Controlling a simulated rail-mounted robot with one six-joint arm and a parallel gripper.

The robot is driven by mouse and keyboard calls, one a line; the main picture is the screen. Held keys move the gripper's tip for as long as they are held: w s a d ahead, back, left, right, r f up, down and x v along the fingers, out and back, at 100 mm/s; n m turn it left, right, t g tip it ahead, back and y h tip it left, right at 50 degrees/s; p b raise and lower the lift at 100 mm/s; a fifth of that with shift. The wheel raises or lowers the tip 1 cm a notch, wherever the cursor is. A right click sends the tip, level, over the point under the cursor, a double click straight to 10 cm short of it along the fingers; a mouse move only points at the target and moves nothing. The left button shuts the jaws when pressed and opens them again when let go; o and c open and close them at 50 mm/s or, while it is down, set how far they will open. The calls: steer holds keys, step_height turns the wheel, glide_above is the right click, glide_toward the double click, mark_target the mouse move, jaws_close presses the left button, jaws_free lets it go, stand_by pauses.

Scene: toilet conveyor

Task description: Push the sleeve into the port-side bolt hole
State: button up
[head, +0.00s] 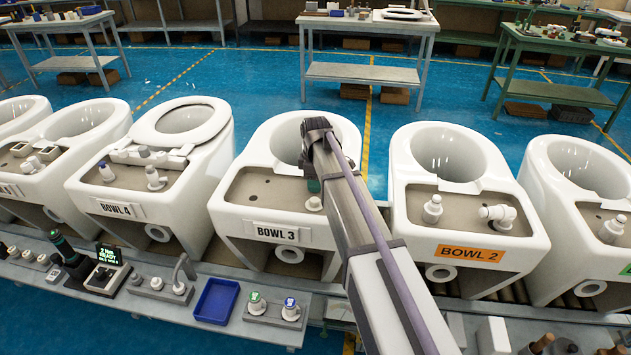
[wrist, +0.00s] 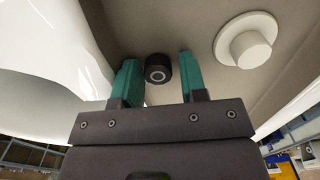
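My gripper (wrist: 158,80) has two teal fingers, set apart and pointing at the grey-brown deck of Bowl 3 (wrist: 205,25). A short black round sleeve (wrist: 158,68) with a ringed centre stands at the deck between the fingertips. A gap shows on its right side; on its left the finger is very close, and contact is unclear. I cannot tell how deep the sleeve sits, and no open hole shows beneath it. In the head view my arm covers the right of Bowl 3 (head: 240,225), and my gripper (head: 314,185) is mostly hidden there. The sleeve is hidden in that view.
A white round fitting (wrist: 245,45) stands on the deck right of the sleeve; it also shows in the head view (head: 314,203). Bowl 2 (head: 410,235) and Bowl 4 (head: 95,190) flank Bowl 3. A front bench holds a blue tray (head: 215,301) and several fittings.

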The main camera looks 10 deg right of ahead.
step_height(320, 180, up, 11)
steer(key=p, duration=1)
steer(key=shift+f, duration=0.15)
steer(key=shift+f, duration=0.1)
step_height(320, 180, down, 2)
steer(key=shift+n+b, duration=0.4)
steer(key=shift+b, duration=0.7)
steer(key=shift+c, duration=1.4)
steer(key=shift+w+d+f+n+b, duration=0.1)
steer(key=shift+f+n+b, duration=0.25)
steer(key=shift+f+n, duration=0.05)
steer(key=shift+c, duration=0.7)
steer(key=shift+r, duration=0.15)
steer(key=shift+c, duration=0.8)
steer(key=shift+f+b, duration=0.35)
steer(key=shift+f, duration=0.1)
steer(key=c, duration=0.3)
step_height(320, 180, down, 5)
steer(key=b, duration=0.5)
jaws_close()
